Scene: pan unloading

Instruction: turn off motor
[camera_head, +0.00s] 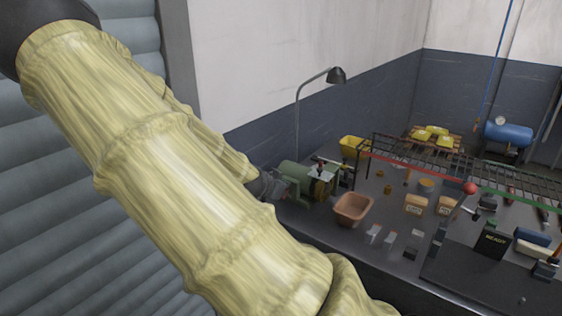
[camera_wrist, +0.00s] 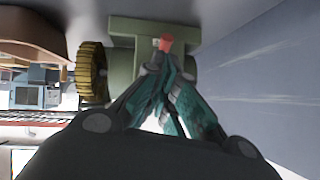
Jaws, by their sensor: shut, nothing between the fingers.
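The green motor (camera_head: 296,175) stands on the dark workbench at its left end, below the lamp. In the wrist view its pale green body (camera_wrist: 125,40) is close ahead, with a yellow toothed wheel (camera_wrist: 91,72) on its left side. A small red-orange knob or button (camera_wrist: 166,43) shows right at my fingertips. My gripper (camera_wrist: 166,66) is shut and empty, its teal-padded fingers meeting in front of the motor. I cannot tell whether the tips touch the red part. In the head view my gripper (camera_head: 268,186) is beside the motor's left end, partly hidden by my arm.
A brown bin (camera_head: 353,208) stands right of the motor. A lamp (camera_head: 336,76) rises behind the motor. A blue tank (camera_head: 508,134) is at the back right.

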